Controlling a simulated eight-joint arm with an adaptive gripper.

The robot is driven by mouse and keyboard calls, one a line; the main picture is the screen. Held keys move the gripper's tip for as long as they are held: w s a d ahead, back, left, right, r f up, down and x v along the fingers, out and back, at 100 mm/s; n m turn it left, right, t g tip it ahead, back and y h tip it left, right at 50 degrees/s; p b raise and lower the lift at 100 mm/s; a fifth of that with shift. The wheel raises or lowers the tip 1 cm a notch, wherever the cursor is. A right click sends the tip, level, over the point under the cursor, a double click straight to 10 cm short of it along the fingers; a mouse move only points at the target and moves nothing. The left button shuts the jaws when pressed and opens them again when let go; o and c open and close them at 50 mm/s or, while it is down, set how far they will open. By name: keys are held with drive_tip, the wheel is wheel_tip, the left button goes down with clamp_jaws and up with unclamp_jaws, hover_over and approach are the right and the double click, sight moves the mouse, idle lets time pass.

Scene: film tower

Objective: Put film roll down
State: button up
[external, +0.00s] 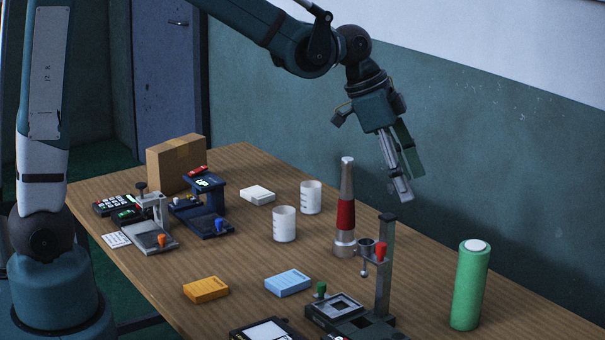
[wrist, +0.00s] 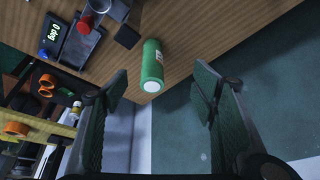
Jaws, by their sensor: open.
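The green film roll (external: 469,285) stands upright on the wooden table (external: 235,240) at the right, near the table's right edge. Its white round end faces up. In the wrist view the film roll (wrist: 152,66) shows ahead of the fingers, apart from them, with its white end toward the camera. My gripper (external: 402,178) is in the air above the table, up and to the left of the roll in the external view. In the wrist view my gripper (wrist: 163,95) has its two fingers spread wide with nothing between them.
A tall red and silver cone (external: 346,215) and a dark stand with a red knob (external: 386,265) stand left of the roll. White cups (external: 285,224), a cardboard box (external: 176,162), an orange box (external: 206,289) and a blue box (external: 288,283) are farther left. The back wall is close behind the table.

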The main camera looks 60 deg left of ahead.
drive_tip(key=s+a+r+n+t+y, duration=0.15)
drive_tip(key=s+a+r+n, duration=0.45)
drive_tip(key=s+a, duration=0.75)
drive_tip(key=s+a+n+t+y, duration=0.1)
drive_tip(key=s+a, duration=0.2)
drive_tip(key=s, duration=0.5)
drive_tip(key=s+a+n+t, duration=0.1)
drive_tip(key=s+a+n, duration=0.1)
drive_tip(key=s, duration=0.7)
drive_tip(key=shift+a+f+n+y, duration=0.25)
drive_tip(key=shift+a+n+y, duration=0.1)
drive_tip(key=shift+a, duration=0.45)
